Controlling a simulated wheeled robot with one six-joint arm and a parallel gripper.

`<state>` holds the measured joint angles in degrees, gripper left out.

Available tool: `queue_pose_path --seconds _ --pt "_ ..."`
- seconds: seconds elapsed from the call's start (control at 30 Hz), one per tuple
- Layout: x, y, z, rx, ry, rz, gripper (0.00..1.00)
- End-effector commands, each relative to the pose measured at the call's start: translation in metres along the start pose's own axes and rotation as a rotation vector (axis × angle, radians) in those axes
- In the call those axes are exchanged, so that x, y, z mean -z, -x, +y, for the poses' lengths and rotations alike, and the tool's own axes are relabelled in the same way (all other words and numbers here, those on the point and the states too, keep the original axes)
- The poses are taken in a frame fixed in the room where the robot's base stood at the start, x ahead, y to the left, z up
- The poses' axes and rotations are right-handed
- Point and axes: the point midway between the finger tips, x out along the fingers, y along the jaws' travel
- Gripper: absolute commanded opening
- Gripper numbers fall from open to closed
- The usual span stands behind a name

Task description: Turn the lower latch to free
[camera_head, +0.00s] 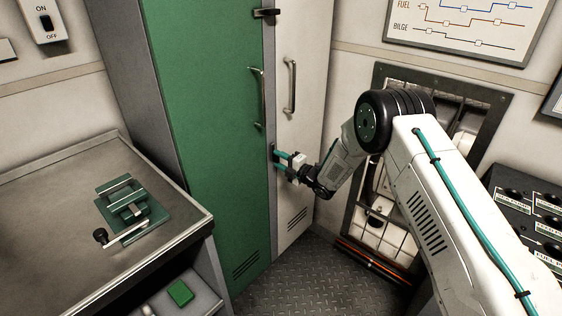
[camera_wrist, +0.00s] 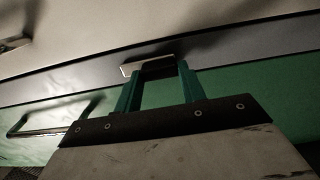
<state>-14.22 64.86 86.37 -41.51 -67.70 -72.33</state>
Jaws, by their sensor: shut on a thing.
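The lower latch (camera_wrist: 133,69) is a small metal piece at the seam between the green door (camera_head: 205,120) and the white door (camera_head: 298,130). In the wrist view it lies between my teal fingertips. My gripper (camera_head: 278,159) reaches the seam from the right and is shut on the latch; it also shows in the wrist view (camera_wrist: 158,72). In the head view the fingers hide most of the latch, so its angle is hard to tell. The dark upper latch (camera_head: 266,13) lies roughly level across the seam near the top.
The green door's handle (camera_head: 257,97) and the white door's handle (camera_head: 291,86) stand out above my gripper. A metal bench (camera_head: 50,240) with a green clamp fixture (camera_head: 130,207) is at left. A dark-framed wall opening (camera_head: 492,125) is behind my arm. The floor (camera_head: 290,285) below is clear.

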Motion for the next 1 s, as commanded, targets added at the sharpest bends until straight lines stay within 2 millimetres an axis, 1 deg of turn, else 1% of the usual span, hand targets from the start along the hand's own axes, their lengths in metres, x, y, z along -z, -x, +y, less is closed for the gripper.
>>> queue_pose_path --seconds 0.03,0.13,0.17,0.2,0.23,0.57,0.67,0.9,1.0 --pt "0.003 0.001 -0.004 0.007 -0.002 0.004 0.17" --pt "0.003 0.001 -0.004 0.007 -0.002 0.004 0.17" --pt "0.003 0.001 -0.004 0.007 -0.002 0.004 0.43" --pt "0.003 0.001 -0.004 0.007 -0.002 0.004 0.54" --pt "0.003 0.001 -0.004 0.006 -0.002 0.004 0.62" --pt "0.0 0.004 -0.001 0.003 -0.002 0.0 0.62" --pt "-0.001 0.014 -0.001 0.003 -0.002 -0.001 0.62" --pt "0.001 0.055 -0.001 0.004 -0.003 0.0 0.62" --pt "0.001 0.069 -0.002 0.005 -0.003 0.0 0.62"
